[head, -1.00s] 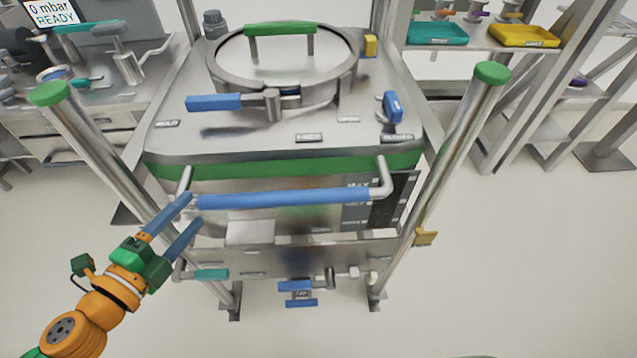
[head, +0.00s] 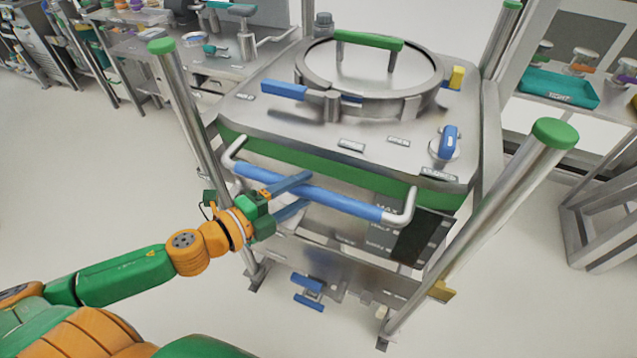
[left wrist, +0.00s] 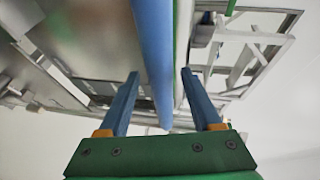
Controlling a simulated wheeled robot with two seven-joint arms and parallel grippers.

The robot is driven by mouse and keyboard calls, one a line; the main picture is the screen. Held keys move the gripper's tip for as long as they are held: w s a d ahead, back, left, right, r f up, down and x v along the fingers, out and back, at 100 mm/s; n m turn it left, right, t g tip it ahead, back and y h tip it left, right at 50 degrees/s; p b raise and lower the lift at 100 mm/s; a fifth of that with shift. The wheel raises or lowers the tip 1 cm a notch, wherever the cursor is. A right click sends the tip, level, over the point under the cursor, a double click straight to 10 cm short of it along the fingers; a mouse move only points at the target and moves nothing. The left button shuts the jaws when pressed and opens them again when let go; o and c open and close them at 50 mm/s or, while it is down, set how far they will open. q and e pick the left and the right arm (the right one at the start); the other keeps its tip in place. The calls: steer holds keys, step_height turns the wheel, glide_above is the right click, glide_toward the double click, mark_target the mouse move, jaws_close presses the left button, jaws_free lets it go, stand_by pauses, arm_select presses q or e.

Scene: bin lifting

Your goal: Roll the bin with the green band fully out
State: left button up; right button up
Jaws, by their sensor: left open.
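The steel bin with the green band (head: 310,158) stands between upright steel posts in the head view, its round lid on top. A blue push bar (head: 345,203) crosses its front on bent steel ends. My left gripper (head: 308,190) is open at the left-middle part of this bar, one blue finger above it and one below. In the left wrist view the blue bar (left wrist: 153,50) runs between the two open fingers (left wrist: 160,72), with gaps on both sides. I cannot tell how deep the bar sits between them. My right gripper is not in view.
Green-capped posts (head: 182,95) and (head: 530,190) flank the bin's front. A blue pedal (head: 308,290) sits low at the front. A workbench (head: 150,55) stands behind left, and a shelf with a teal tray (head: 558,88) at right. The floor at left is clear.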

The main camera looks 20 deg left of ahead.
mark_target(311, 186)
arm_select(q)
steer(key=x, duration=0.3)
steer(key=shift+d+r+p, duration=0.15)
steer(key=shift+r+p, duration=0.05)
steer(key=shift+p, duration=0.2)
steer(key=shift+w+d+f, duration=0.3)
steer(key=shift+w+d, duration=0.05)
steer(key=shift+w, duration=0.25)
jaws_close()
stand_by(0.7)
